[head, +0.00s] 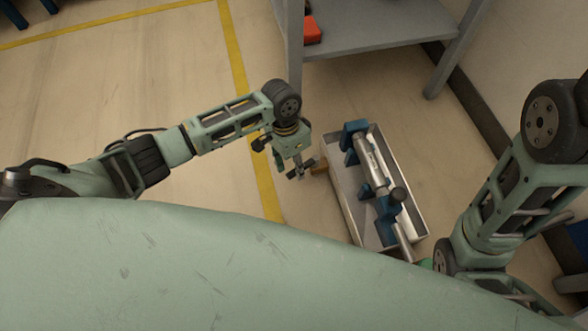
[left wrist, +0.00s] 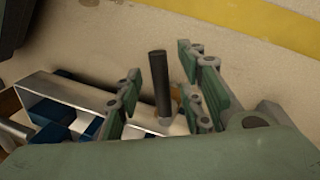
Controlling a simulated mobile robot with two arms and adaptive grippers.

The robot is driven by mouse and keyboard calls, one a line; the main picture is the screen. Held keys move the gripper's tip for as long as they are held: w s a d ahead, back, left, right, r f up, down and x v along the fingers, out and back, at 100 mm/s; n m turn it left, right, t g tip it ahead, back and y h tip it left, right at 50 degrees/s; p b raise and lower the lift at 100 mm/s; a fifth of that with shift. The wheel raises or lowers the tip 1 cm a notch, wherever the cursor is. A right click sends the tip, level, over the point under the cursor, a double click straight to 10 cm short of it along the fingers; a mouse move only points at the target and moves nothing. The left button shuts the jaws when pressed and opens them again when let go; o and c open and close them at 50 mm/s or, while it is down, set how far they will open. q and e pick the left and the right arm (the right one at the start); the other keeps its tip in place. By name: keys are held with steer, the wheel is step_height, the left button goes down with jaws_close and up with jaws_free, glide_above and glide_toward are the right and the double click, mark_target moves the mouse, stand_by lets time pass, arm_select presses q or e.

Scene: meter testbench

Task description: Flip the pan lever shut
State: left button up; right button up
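The metal pan (head: 345,200) is a long open tray on the floor, right of centre in the head view. A brass-coloured valve (head: 320,167) sticks out of its left side. In the left wrist view a dark lever (left wrist: 161,82) stands upright by the pan's end (left wrist: 62,88), with a bit of brass (left wrist: 177,104) behind it. My left gripper (head: 300,169) is beside the valve; the wrist view shows its fingers (left wrist: 162,95) open, one on each side of the lever, with gaps visible. My right arm comes down at the right; its gripper is not visible.
A metal cylinder (head: 370,160) in blue holders (head: 353,131) lies in the pan. A grey shelf table (head: 375,28) with a red object (head: 312,32) stands behind it. A yellow floor line (head: 240,75) runs left of the pan. Open floor lies to the left.

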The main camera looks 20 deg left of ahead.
arm_select(q)
steer(key=shift+d+f, duration=0.1)
steer(key=shift+f, duration=0.3)
jaws_close()
stand_by(0.4)
